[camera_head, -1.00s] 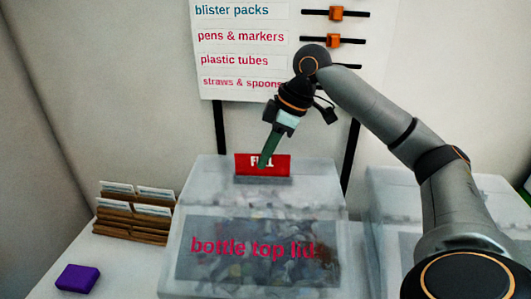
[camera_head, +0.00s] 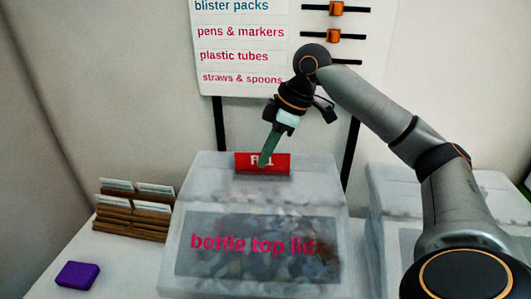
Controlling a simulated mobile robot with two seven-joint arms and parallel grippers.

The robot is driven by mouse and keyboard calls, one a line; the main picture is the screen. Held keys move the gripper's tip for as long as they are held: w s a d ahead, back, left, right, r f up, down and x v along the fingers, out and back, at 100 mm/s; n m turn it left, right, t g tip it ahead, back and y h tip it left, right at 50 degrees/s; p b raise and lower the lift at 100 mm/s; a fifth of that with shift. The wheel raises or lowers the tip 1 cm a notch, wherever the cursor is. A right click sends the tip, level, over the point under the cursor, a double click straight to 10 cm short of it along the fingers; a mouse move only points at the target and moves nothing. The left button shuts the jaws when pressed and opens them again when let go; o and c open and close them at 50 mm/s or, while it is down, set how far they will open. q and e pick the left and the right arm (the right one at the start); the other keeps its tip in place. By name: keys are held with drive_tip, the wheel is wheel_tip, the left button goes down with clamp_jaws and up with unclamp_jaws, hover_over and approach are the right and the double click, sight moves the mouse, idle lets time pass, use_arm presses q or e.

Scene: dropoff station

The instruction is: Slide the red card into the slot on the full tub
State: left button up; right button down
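The red card (camera_head: 279,162), with white lettering partly covered by my finger, stands upright at the slot on top of the tub (camera_head: 187,207). The tub is translucent, labelled "bottle top lids", and filled with many small pieces. My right gripper (camera_head: 265,161) reaches down from the upper right, its green finger against the front of the card, and appears shut on it. The card's lower edge meets the slot piece, of which little shows; how deep the card sits is hard to tell. My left gripper is out of view.
A wooden rack (camera_head: 132,218) with white cards stands left of the tub. A purple block (camera_head: 78,276) lies at the front left. Another translucent tub (camera_head: 395,183) is at the right, partly behind my arm. A sign board (camera_head: 240,94) stands behind.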

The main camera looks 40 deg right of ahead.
drive_tip(key=shift+f, duration=0.35)
drive_tip(key=c, duration=1)
unclamp_jaws()
drive_tip(key=shift+o, duration=0.2)
drive_tip(key=shift+r, duration=0.1)
drive_tip(key=p+v, duration=0.2)
drive_tip(key=v, duration=0.9)
drive_tip(key=shift+r, duration=0.3)
drive_tip(key=shift+s+d+r, duration=0.15)
drive_tip(key=shift+r, duration=0.2)
